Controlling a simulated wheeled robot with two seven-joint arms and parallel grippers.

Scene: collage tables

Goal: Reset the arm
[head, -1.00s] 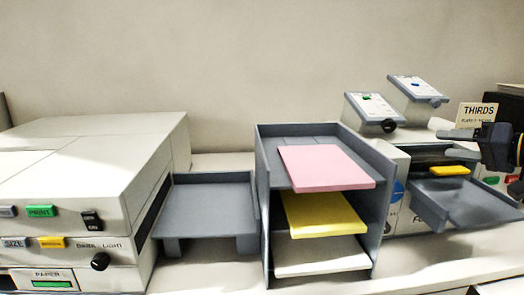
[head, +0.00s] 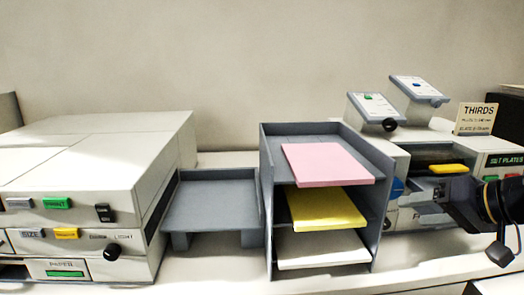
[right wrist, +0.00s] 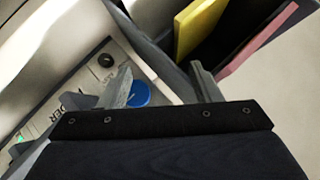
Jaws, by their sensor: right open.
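My right arm comes in from the right edge of the head view. Its right gripper (head: 428,188) is low in front of the folding machine (head: 497,160), below the yellow piece on that machine (head: 448,169). In the right wrist view the two grey fingertips of the right gripper (right wrist: 163,88) are apart, with nothing held between them. A blue round disc (right wrist: 137,94) shows behind the gap, on the machine's pale side. My left gripper is in neither view.
A grey shelf rack (head: 266,200) holds pink (head: 328,164), yellow (head: 326,209) and white (head: 322,249) stacks, left of my right gripper. A grey tray (head: 212,204) and a white printer (head: 95,165) stand farther left. A THIRDS sign (head: 477,118) stands at the back right.

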